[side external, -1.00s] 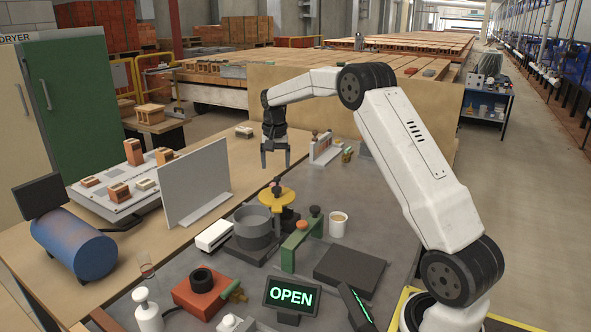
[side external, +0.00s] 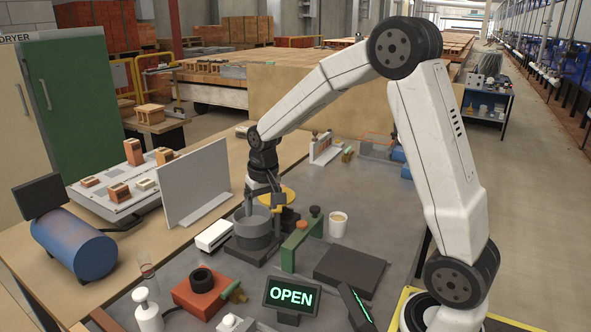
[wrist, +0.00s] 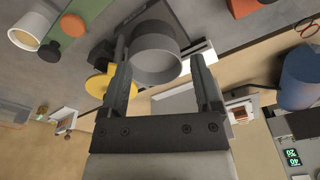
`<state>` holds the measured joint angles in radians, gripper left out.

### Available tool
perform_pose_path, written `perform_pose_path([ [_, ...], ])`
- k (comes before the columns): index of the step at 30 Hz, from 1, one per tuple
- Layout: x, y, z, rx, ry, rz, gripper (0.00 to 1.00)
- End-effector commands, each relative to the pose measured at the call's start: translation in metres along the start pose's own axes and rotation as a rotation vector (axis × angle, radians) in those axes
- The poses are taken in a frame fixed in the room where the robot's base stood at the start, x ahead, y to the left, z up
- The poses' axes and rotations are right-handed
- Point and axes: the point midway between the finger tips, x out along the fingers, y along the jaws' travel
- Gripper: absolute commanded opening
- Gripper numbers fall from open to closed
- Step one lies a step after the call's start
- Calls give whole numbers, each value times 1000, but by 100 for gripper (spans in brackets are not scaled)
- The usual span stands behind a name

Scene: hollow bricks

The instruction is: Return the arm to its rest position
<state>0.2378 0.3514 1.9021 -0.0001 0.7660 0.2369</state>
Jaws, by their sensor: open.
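My gripper (side external: 263,201) hangs down over the work table, just above the round grey cup-like fixture (side external: 254,232) and in front of the yellow disc (side external: 281,196). In the wrist view my gripper (wrist: 158,65) has its two dark fingers spread wide. Nothing is held between them. The grey fixture's hollow ring (wrist: 156,55) shows beyond the fingertips, and the yellow disc (wrist: 97,84) shows beside the left finger. I cannot tell from the views whether the fingers touch the ring.
A green bridge-like stand (side external: 296,246), a white mug (side external: 338,224), a dark plate (side external: 350,270) and a lit OPEN sign (side external: 290,296) stand nearby. A grey upright panel (side external: 196,183) is on the left, beside a tray of hollow bricks (side external: 122,190).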

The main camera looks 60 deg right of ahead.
Motion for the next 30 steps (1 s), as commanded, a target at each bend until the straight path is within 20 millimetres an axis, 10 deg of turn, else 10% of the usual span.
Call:
perform_pose_path([
  [18, 19, -26, 157, -406, 88, -47, 81],
  [30, 24, -24, 184, -473, 105, -55, 81],
])
